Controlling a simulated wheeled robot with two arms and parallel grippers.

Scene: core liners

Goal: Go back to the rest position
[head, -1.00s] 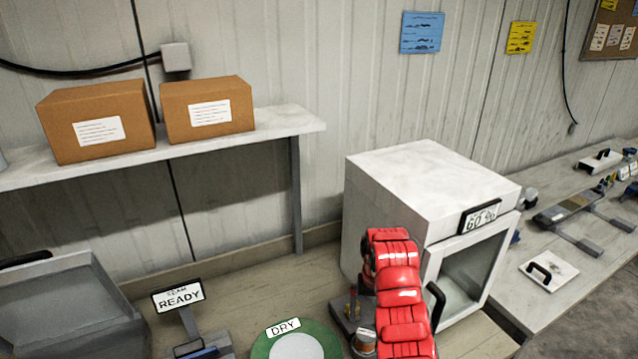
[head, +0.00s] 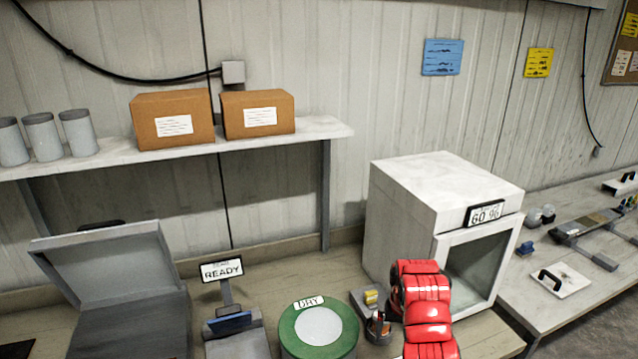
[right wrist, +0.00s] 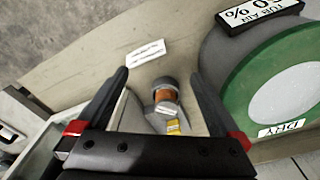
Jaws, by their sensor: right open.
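My right arm, in red segments, stands in front of the white cabinet (head: 405,205) in the head view; its jaws are not clear there. In the right wrist view my right gripper (right wrist: 160,76) is open, with its two dark fingers spread apart. A small orange jar (right wrist: 165,94) with a grey lid and white label shows in the gap between the fingers, apart from both. It also shows in the head view (head: 378,326), just left of my arm, beside a small grey stand. My left gripper is in neither current view.
A green round DRY pad (head: 290,335) lies left of my arm, with a READY sign (head: 222,269) and an open grey case (head: 110,262) further left. The shelf (head: 325,131) holds two cartons and grey canisters. A side bench (head: 545,310) runs at right.

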